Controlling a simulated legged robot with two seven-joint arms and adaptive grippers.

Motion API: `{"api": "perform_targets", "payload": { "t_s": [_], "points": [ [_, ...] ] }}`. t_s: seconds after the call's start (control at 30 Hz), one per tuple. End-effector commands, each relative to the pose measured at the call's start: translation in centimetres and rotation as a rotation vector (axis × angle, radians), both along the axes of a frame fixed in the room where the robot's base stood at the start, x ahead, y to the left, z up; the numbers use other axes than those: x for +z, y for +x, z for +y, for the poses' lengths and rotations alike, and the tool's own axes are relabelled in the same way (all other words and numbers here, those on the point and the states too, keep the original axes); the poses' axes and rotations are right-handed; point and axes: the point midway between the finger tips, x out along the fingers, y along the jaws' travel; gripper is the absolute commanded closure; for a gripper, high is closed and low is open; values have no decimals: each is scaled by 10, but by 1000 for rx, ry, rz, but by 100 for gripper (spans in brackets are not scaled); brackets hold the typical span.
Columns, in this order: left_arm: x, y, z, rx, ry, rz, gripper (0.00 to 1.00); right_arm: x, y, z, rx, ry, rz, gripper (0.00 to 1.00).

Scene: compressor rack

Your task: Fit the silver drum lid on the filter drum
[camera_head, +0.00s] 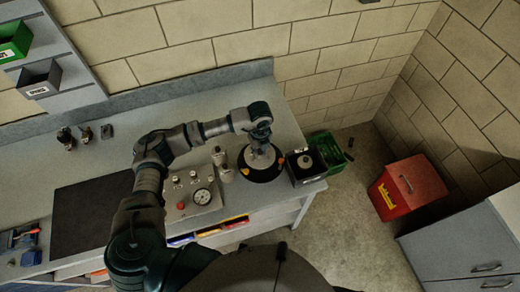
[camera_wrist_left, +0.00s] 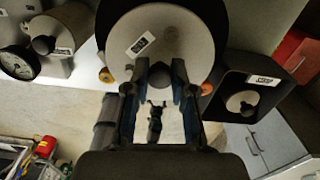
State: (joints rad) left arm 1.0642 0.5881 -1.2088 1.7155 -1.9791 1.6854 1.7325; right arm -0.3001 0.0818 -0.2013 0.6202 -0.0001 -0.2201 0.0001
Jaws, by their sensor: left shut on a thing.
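The silver drum lid (camera_head: 258,160) is a pale grey disc above the black filter drum (camera_head: 266,177) near the bench's right end. My left gripper (camera_head: 261,138) points down and is shut on the lid, apparently at its centre; the grip point is mostly hidden. In the left wrist view the lid (camera_wrist_left: 185,38) carries a white label, and my left gripper's fingers (camera_wrist_left: 160,72) reach its lower part. The dark drum edge (camera_wrist_left: 217,50) shows beyond the lid's right side. I cannot tell whether lid and drum touch. My right gripper is not in view.
A black box (camera_head: 310,176) with a round, knobbed grey part stands just right of the drum. A gauge panel (camera_head: 190,196) and a grey cylinder (camera_head: 223,168) are at its left. A green crate (camera_head: 328,150) and red bin (camera_head: 405,188) are on the floor. A dark mat (camera_head: 85,215) lies clear.

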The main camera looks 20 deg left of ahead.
Motion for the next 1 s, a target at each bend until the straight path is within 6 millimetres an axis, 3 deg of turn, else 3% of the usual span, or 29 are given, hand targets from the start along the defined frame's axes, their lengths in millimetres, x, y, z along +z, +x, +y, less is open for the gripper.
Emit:
{"api": "perform_targets", "payload": {
  "t_s": [0.5, 1.0],
  "points": [
    [-33, 0, 0, 0, -1, -1, 100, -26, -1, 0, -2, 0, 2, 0],
    [-32, 0, -2, 0, -1, -1, 100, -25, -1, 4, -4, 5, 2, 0]
  ]
}}
